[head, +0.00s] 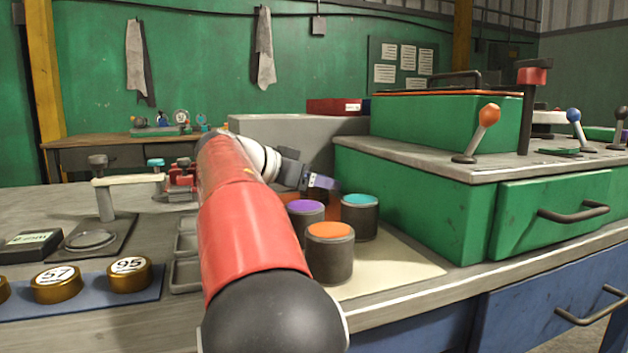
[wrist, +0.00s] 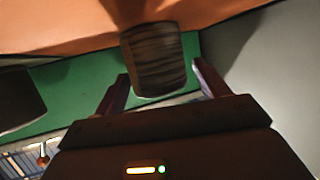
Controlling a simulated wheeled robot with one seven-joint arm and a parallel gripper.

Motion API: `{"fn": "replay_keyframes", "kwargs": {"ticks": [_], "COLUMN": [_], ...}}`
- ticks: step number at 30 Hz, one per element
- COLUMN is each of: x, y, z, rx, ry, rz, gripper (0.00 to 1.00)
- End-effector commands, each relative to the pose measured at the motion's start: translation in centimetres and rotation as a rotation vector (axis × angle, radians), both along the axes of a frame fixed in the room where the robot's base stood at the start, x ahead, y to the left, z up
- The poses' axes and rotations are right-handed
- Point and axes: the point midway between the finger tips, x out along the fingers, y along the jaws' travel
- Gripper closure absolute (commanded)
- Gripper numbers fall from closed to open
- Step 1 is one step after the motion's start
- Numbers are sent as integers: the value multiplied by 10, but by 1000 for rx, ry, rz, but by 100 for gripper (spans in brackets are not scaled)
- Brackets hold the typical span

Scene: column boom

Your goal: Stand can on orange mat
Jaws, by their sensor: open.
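The orange mat (wrist: 70,25) fills the top of the wrist view, which looks turned over. A dark, streaked can (wrist: 155,60) stands against it, its base end at the mat. My gripper (wrist: 160,78) is open, with one finger on each side of the can; I cannot tell if they touch it. In the head view my gripper (head: 318,182) is low over the bench behind the purple-topped can (head: 306,213). A strip of orange (head: 286,197) shows beside it. The can between the fingers is not clearly seen there, being hidden by my arm or gripper.
An orange-topped can (head: 330,255) and a teal-topped can (head: 360,218) stand near on a cream area (head: 400,268). A green cabinet (head: 430,205) is close at right, a grey box (head: 300,130) behind. Another dark object (wrist: 18,100) shows at the wrist view's left.

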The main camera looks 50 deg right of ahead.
Motion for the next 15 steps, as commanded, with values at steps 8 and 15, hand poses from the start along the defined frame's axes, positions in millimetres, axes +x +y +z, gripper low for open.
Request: {"fn": "replay_keyframes", "kwargs": {"ticks": [8, 15], "x": [5, 15], "y": [20, 68], "z": [8, 26], "rx": [-1, -1], "ry": [-2, -2], "rz": [6, 7], "gripper": [26, 26]}}
